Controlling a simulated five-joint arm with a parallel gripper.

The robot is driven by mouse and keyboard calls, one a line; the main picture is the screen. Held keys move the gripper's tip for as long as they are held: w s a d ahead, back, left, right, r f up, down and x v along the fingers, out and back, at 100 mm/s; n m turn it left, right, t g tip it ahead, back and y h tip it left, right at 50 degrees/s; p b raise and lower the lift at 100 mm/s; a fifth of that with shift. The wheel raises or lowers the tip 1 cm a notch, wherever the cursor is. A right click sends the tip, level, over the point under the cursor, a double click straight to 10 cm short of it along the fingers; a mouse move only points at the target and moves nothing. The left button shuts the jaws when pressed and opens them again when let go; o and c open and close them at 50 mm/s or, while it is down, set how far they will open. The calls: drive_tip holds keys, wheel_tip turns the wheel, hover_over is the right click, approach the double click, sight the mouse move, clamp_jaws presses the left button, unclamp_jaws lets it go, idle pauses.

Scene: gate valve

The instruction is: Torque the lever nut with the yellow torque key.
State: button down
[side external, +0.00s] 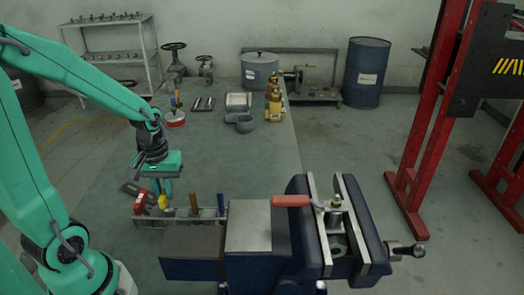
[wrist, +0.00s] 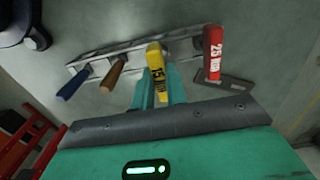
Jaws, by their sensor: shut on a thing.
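The yellow torque key (side external: 163,201) is at the tool rack on the left of the bench. In the wrist view its yellow handle (wrist: 155,62) bears dark lettering that I read as 15 NM. My gripper (side external: 160,186) points down over the rack. Its teal fingers (wrist: 158,90) are shut on the yellow key, one on each side. The key's lower end is hidden. The lever nut (side external: 336,202) appears to be on the valve in the vise, by the red-handled lever (side external: 292,200); its details are too small to tell.
A red key (wrist: 213,50) marked 25 NM stands right of the yellow one in the wrist view. The rack (wrist: 130,46) also holds blue-handled (wrist: 72,83) and brown-handled (wrist: 113,73) tools. The blue vise (side external: 300,245) stands right of the rack.

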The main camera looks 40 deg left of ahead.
drive_tip(key=shift+r, duration=1.7)
drive_tip(key=shift+r, duration=0.1)
wheel_tip(320, 180, up, 30)
drive_tip(key=w+d+r+m, duration=0.2)
drive_tip(key=w+d+m, duration=0.6)
drive_tip(key=w+d, duration=0.65)
drive_tip(key=s+d+f+m, duration=0.1)
drive_tip(key=d+m, duration=0.3)
drive_tip(key=d, duration=0.8)
drive_tip(key=s+d+f+m, duration=0.2)
drive_tip(key=d+m, duration=0.2)
drive_tip(key=d, duration=0.9)
drive_tip(key=shift+w+f, duration=0.15)
drive_tip(key=shift+f, duration=1.9)
drive_tip(key=shift+f, duration=0.15)
